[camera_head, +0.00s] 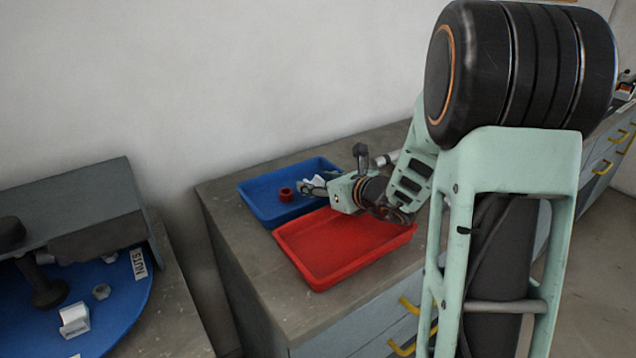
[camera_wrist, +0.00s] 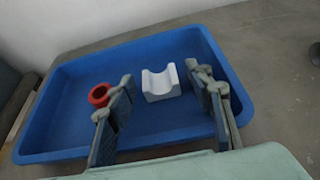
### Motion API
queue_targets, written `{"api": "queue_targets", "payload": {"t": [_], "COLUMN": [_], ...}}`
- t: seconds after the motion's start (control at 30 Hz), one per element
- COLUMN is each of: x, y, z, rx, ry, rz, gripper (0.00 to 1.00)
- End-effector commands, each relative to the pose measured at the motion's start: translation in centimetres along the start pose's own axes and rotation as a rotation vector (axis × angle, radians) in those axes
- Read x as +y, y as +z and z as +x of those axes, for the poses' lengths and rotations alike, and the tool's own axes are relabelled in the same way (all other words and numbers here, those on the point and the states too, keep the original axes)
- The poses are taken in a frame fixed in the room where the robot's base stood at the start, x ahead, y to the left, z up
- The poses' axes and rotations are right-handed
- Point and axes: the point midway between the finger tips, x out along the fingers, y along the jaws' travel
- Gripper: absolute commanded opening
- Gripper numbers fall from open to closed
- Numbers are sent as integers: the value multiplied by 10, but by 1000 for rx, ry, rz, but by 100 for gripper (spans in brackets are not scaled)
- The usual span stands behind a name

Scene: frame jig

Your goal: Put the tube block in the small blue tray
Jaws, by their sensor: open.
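A white block with a rounded groove across its top, which looks like the tube block (camera_wrist: 161,83), sits in the small blue tray (camera_wrist: 60,120), toward the far wall. My gripper (camera_wrist: 160,74) is open over the tray, with one finger to each side of the block in the picture. Neither finger visibly touches it. In the head view the blue tray (camera_head: 262,209) is on the bench, and my gripper (camera_head: 308,188) reaches over it from the right. The block there is hard to separate from the fingers.
A red ring (camera_wrist: 99,95) lies in the blue tray beside my left finger; it also shows in the head view (camera_head: 286,194). An empty red tray (camera_head: 340,245) stands in front. At left, a blue round surface (camera_head: 115,305) holds another white block (camera_head: 74,320) and a nut (camera_head: 101,291).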

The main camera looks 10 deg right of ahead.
Motion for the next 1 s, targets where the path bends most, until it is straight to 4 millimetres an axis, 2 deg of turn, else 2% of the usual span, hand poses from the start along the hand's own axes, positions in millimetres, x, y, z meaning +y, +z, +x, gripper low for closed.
{"api": "queue_targets", "payload": {"t": [0.17, 0.5, 0.7, 0.83, 1.0], "x": [-1, -2, -1, -1, 0], "y": [5, 5, 4, 4, 3], "z": [-5, -75, -108, -118, -122], "rx": [0, -1, -1, -1, 0], "ry": [-1, -5, -3, -1, 0], "rz": [0, 0, -1, 0, 1], "gripper": [48, 48, 48, 48, 48]}}
